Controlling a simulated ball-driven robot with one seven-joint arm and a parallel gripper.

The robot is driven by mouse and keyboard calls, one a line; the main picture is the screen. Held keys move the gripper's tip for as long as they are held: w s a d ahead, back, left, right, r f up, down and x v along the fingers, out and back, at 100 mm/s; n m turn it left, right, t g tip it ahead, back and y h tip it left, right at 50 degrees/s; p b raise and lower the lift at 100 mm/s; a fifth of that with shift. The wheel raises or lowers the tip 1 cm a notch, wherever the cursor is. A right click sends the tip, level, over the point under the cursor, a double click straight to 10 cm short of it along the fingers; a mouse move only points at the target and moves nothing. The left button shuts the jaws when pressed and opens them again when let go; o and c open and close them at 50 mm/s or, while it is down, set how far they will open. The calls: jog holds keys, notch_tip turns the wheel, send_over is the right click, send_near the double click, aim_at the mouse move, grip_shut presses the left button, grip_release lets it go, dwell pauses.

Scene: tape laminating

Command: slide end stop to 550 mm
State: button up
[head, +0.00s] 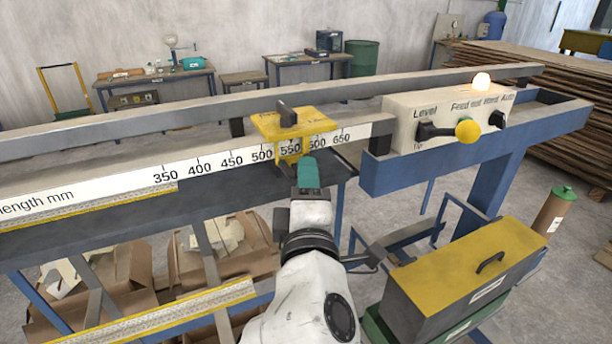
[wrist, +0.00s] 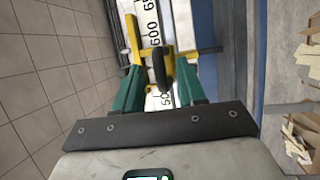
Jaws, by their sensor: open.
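The yellow end stop (head: 290,124) sits on the length scale (head: 215,163) of the rail. A dark clamp lever (head: 288,114) stands on its top. The stop's lower yellow part is close around the 550 mark; the exact reading is too small to tell. My gripper (head: 307,172) is just in front of and below the stop. In the wrist view, my gripper's teal fingers (wrist: 158,88) are open and apart, with the dark lever (wrist: 159,70) between and slightly beyond their tips. The end stop (wrist: 134,42) shows beyond it. I cannot tell whether either finger touches.
A control box (head: 445,115) with a yellow-knobbed lever (head: 467,131) stands right of the stop. A grey bar (head: 190,118) runs behind the scale. A grey and yellow case (head: 470,275) stands lower right. Cardboard boxes (head: 140,275) lie below the rail.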

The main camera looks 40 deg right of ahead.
jog(key=b+v, duration=0.1)
jog(key=v, duration=0.7)
jog(key=shift+b, duration=0.4)
jog(key=shift+s, duration=0.1)
jog(key=s+d+f+m+g+y, duration=0.2)
jog(key=d+f+m+g+y, duration=0.15)
jog(key=f, duration=0.85)
jog(key=s+d+f+m+g+y, duration=0.2)
jog(key=d+f+g+y, duration=0.15)
jog(key=f, duration=0.95)
jog(key=s+a+f+m+g+y, duration=0.4)
jog(key=s+f+g, duration=0.3)
jog(key=s+f, duration=0.6)
jog(key=shift+f+y, duration=0.85)
jog(key=shift+y, duration=0.05)
jog(key=shift+w, duration=0.1)
